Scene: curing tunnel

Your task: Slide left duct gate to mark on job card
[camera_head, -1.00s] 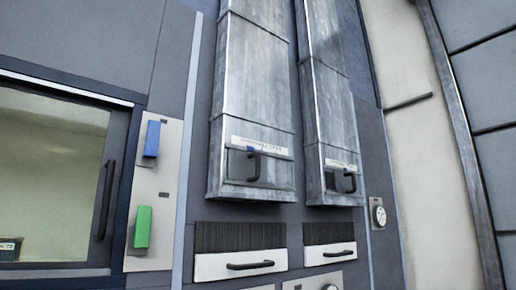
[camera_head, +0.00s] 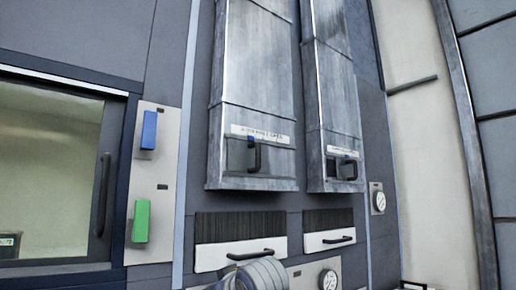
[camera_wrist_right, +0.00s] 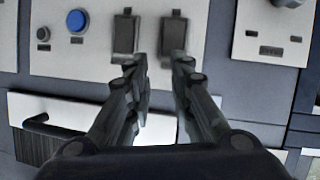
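In the head view the left duct (camera_head: 254,62) is a tall metal chute with a sliding gate (camera_head: 238,158) low on its front. The gate has a black upright handle (camera_head: 258,157), with a small blue patch near its top. A white label strip (camera_head: 262,135) with print too small to read runs above it. I cannot make out a job card. My right gripper (camera_wrist_right: 152,68) is open and empty in its wrist view, in front of a light control panel, and apart from the gate. My left gripper is not in view.
The right duct (camera_head: 335,85) has a similar gate handle (camera_head: 351,169). Below the ducts are white handled drawers (camera_head: 212,258), with a round dial (camera_head: 328,280) lower down. A blue button (camera_wrist_right: 76,20) shows in the wrist view. Space before the duct gates looks clear.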

